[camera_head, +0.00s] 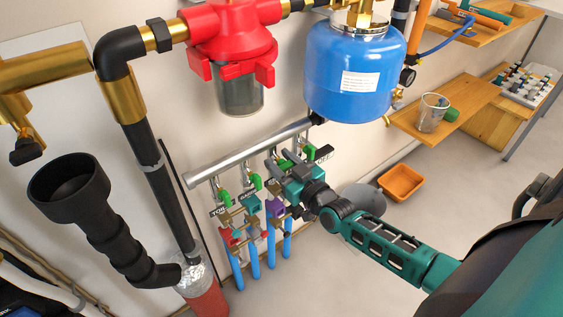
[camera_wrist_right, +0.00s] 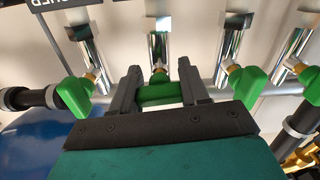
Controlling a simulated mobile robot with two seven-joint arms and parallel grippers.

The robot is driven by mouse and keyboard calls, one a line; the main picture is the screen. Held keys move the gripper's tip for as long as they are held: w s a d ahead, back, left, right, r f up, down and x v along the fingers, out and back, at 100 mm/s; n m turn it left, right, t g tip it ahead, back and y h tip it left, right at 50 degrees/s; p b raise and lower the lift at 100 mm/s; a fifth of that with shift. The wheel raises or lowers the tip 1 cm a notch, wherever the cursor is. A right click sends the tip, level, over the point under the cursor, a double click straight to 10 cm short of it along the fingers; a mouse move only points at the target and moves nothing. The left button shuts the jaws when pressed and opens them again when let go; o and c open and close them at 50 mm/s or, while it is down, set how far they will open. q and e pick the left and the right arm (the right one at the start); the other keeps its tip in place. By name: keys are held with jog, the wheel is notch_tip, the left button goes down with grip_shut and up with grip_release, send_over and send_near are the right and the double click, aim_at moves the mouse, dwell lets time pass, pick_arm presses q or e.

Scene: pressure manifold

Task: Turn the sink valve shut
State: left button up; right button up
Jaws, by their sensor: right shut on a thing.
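A row of green valve handles sits on the short pipes below a slanted silver manifold pipe (camera_head: 250,150). My right gripper (camera_head: 281,162) reaches up to this row from the lower right. In the right wrist view its two fingers (camera_wrist_right: 158,88) stand on either side of one green handle (camera_wrist_right: 160,94) and are shut on it. Other green handles show beside it, one at left (camera_wrist_right: 75,96) and two at right (camera_wrist_right: 244,84). In the head view the gripper partly hides the held handle. I cannot read which label belongs to it. My left gripper is not in view.
Blue pipes (camera_head: 253,258) with coloured fittings hang below the manifold. A red filter housing (camera_head: 232,35) and a blue tank (camera_head: 353,70) are above. A black drain funnel (camera_head: 70,190) stands at left. An orange bin (camera_head: 401,182) sits on open floor at right.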

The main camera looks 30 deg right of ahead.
jog(key=shift+m, duration=0.8)
jog(key=o, duration=1.1)
jog(key=shift+c, duration=0.2)
jog(key=shift+s, duration=0.1)
jog(key=s+d+p, duration=0.1)
jog(key=s+p, duration=0.2)
jog(key=s, duration=0.9)
jog(key=shift+s, duration=0.35)
